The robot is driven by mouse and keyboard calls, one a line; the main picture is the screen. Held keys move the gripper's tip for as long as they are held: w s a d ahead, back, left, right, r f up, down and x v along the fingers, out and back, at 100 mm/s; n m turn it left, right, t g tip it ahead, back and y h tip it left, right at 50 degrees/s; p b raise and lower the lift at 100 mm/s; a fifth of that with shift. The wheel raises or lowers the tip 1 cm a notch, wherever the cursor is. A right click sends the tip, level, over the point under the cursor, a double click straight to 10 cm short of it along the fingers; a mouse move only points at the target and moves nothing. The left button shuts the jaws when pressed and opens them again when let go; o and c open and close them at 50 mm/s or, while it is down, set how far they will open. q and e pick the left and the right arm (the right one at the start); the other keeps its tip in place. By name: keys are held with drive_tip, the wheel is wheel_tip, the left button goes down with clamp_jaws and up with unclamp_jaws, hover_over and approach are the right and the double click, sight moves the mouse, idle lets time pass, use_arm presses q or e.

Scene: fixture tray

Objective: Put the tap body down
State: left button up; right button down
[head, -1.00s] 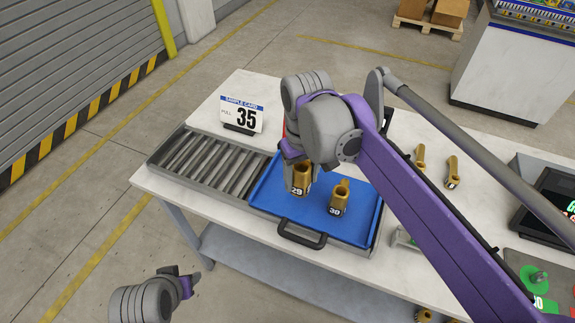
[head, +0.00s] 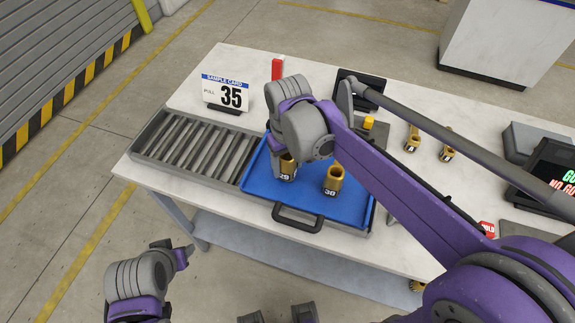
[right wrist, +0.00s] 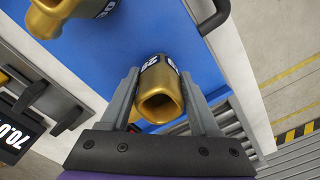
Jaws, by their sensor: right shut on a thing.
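A grey ribbed rack (head: 190,148) adjoins the tray on the left. A sample card reading 35 (head: 225,93) stands behind it. More gold parts (head: 412,139) stand on the table at right, near a screen (head: 555,170). The tray's front has a black handle (head: 298,220).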

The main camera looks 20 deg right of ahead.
drive_tip(key=shift+f, duration=0.5)
drive_tip(key=shift+f, duration=0.2)
drive_tip(key=shift+c, duration=0.6)
unclamp_jaws()
drive_tip(key=shift+r, duration=0.55)
wheel_tip(320, 180, up, 11)
drive_tip(key=shift+r+p, duration=0.2)
drive_tip(key=shift+p, duration=0.25)
